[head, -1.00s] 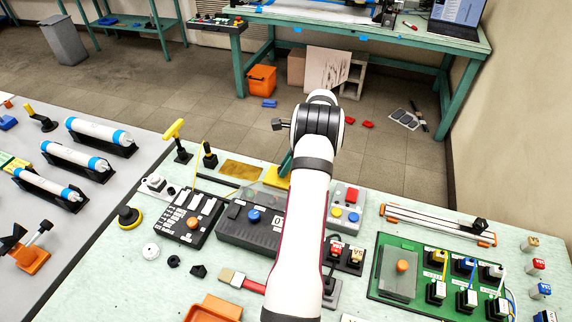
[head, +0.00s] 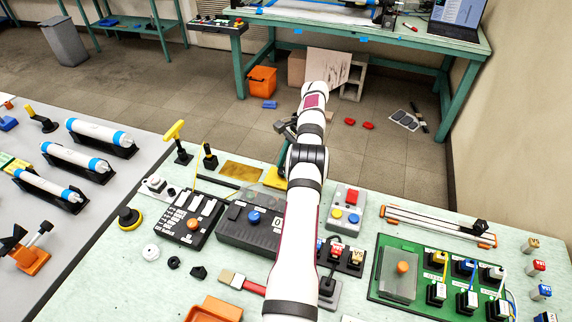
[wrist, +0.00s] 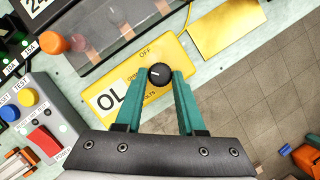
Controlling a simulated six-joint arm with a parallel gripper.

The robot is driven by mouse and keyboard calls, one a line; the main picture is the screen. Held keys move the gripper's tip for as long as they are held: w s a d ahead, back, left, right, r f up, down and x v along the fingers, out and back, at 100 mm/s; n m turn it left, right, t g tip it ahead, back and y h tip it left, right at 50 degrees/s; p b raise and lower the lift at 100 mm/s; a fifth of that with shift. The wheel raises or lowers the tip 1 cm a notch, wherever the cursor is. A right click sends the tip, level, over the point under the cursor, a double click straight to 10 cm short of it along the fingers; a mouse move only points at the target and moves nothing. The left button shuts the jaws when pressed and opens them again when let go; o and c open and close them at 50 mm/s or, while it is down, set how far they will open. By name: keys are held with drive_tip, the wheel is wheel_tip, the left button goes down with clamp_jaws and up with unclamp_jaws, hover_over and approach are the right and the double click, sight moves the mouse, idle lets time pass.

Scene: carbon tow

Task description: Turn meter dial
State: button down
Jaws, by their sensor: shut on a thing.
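The yellow meter (wrist: 135,78) lies on the pale green bench. Its display (wrist: 111,98) reads "OL", and its face carries OFF and VOLTS labels. The round black dial (wrist: 160,76) has a white mark pointing left in the wrist view. My gripper (wrist: 159,80) has its two green fingers on either side of the dial and is shut on it. In the head view a small part of the yellow meter (head: 272,179) shows left of my arm, which hides the rest and the fingertips.
A dark box with a clear cover and orange knob (wrist: 54,43) stands close beside the meter. A grey button box with a red switch (wrist: 44,140) is nearby. A flat yellow plate (wrist: 225,25) lies on the other side, near the bench edge.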

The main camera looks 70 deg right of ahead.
drive_tip(key=shift+n, duration=0.5)
drive_tip(key=c, duration=0.5)
unclamp_jaws()
